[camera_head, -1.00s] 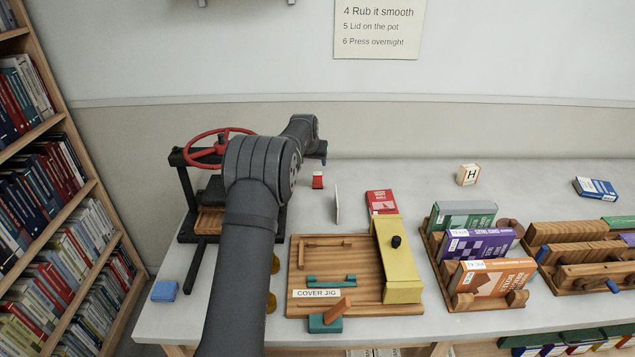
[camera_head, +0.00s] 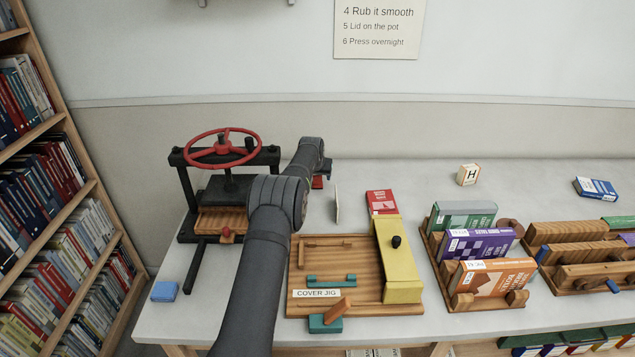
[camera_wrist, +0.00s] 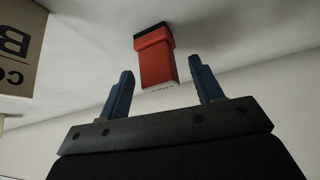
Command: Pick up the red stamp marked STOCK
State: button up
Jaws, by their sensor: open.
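The red stamp (camera_wrist: 156,62) stands on the table, its dark base against the tabletop. A pale strip with small lettering shows on its end nearest my gripper; I cannot read it surely. In the head view the stamp (camera_head: 317,183) is partly hidden by my wrist. My gripper (camera_wrist: 162,67) is open, with its two blue fingers on either side of the stamp's pale end. The stamp sits between the fingertips, a little beyond them, and gaps show on both sides. In the head view my fingers are hidden behind the arm.
A book press (camera_head: 215,190) with a red wheel stands left of my arm. A thin white upright panel (camera_head: 337,205) is close to the stamp's right. The cover jig (camera_head: 350,309), a red book (camera_head: 381,202) and book racks (camera_head: 485,303) lie further right. A lettered box (camera_wrist: 18,50) shows in the wrist view.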

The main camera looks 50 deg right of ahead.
jog(key=shift+w+d+f, duration=0.25)
jog(key=shift+d+f, duration=0.05)
jog(key=shift+f, duration=0.2)
jog(key=c, duration=1.1)
